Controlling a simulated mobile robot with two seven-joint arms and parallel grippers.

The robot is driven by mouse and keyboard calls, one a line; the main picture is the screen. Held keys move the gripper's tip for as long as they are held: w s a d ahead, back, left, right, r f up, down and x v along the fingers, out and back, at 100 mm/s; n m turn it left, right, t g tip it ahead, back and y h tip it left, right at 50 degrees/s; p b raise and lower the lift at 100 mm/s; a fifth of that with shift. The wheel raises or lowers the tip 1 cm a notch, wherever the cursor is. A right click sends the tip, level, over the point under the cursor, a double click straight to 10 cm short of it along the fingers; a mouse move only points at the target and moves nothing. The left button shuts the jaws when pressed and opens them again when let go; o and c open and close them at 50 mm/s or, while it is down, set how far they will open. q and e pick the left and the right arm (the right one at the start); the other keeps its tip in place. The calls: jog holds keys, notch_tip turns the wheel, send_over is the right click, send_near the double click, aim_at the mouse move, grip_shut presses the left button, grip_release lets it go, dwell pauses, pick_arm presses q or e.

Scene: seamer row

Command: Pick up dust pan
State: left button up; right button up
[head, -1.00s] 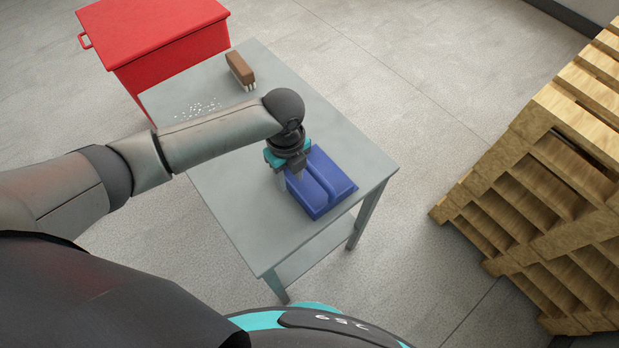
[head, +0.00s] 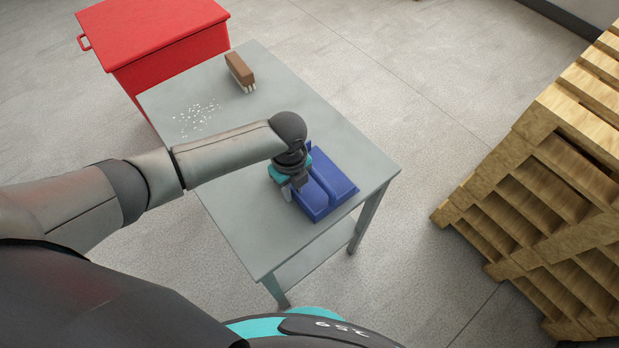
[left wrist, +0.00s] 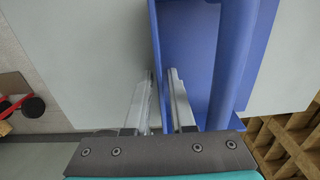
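The dust pan (head: 335,180) is a blue tray with raised walls and a ridge along its middle. It lies on the right part of the grey table (head: 250,240). My left gripper (head: 294,188) is at its left side, pointing down. In the left wrist view, one finger is outside the blue side wall and one inside the pan (left wrist: 188,50). The left gripper (left wrist: 160,75) is open by a narrow gap around that wall; contact with it is not clear. My right gripper is not in view.
A red cabinet (head: 160,40) is beyond the table's left side. Stacked wooden pallets (head: 550,180) stand at the right, with free floor between.

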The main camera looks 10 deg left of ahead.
pick_arm(q)
grip_shut()
dwell(1.0)
